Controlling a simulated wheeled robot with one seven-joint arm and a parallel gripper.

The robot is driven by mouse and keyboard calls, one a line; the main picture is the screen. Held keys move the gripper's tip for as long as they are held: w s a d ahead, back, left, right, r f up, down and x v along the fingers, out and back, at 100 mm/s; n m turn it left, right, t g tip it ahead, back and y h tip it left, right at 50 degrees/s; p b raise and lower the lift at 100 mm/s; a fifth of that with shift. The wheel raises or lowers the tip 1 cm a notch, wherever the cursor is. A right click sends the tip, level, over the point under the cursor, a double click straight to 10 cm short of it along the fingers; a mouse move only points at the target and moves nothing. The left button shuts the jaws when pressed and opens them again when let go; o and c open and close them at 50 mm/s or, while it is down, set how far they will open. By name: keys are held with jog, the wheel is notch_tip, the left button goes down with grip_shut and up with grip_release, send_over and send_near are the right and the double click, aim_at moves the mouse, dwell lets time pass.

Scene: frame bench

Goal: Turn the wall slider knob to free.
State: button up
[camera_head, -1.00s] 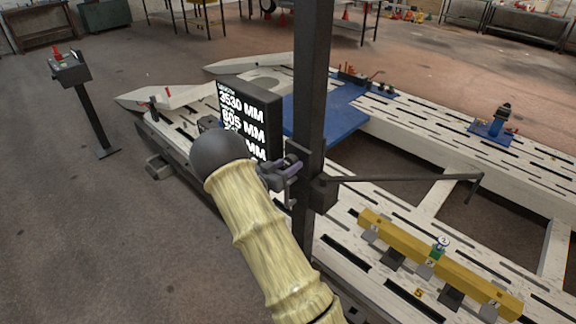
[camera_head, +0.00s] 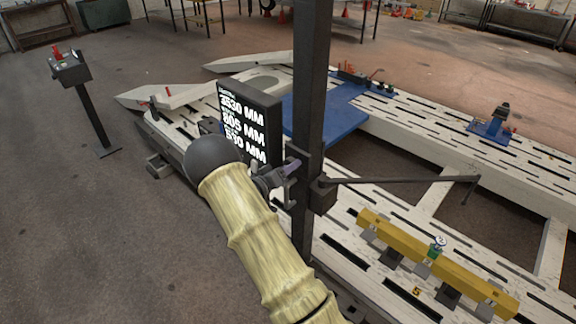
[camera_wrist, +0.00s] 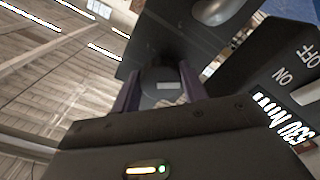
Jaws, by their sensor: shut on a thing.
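The wall slider is a dark block (camera_head: 322,194) on a tall dark post (camera_head: 309,100), with a thin measuring arm (camera_head: 410,180) reaching right. My gripper (camera_head: 291,170) is at the left side of this block, at the end of my pale sleeved arm. In the wrist view, the two purple-tinted fingers of my gripper (camera_wrist: 160,92) stand on either side of a dark round knob (camera_wrist: 162,80) with a small light mark, and are shut on it. The knob's far side is hidden, and in the head view my gripper covers it. I cannot read its setting.
A black display (camera_head: 248,120) showing millimetre values stands just left of the post. The white slotted frame bench (camera_head: 345,245) lies below, with a yellow bar (camera_head: 435,262) on it. A control pedestal (camera_head: 70,70) stands at far left. Open floor lies left.

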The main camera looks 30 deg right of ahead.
jog(key=n+p, duration=0.2)
jog(key=n, duration=0.3)
jog(key=shift+r+n, duration=0.15)
jog(key=shift+n, duration=0.15)
jog(key=n+p, duration=0.2)
jog(key=n, duration=0.4)
dwell(0.4)
jog(key=o, duration=1)
jog(key=shift+s+a, duration=0.2)
jog(key=shift+a, duration=0.35)
jog(key=b+v, duration=0.6)
jog(key=v, duration=1)
jog(key=shift+a, duration=0.2)
